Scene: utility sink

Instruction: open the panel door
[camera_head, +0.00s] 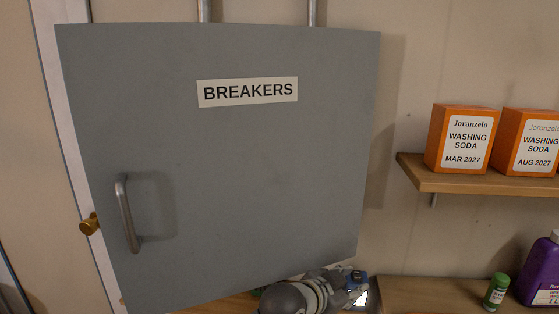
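The panel door (240,180) is a large grey square labelled BREAKERS that fills the left and middle of the head view. Its metal bar handle (127,213) is upright near the left edge, with nothing on it. The left edge looks nearer to me than the right edge. No box interior shows, so I cannot tell whether the door is ajar.
A wooden shelf (480,184) on the right holds orange washing soda boxes (463,138). Below, a wooden counter (430,292) bears a green bottle (496,291) and a purple jug (540,275). A brass knob (89,224) shows left of the door.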

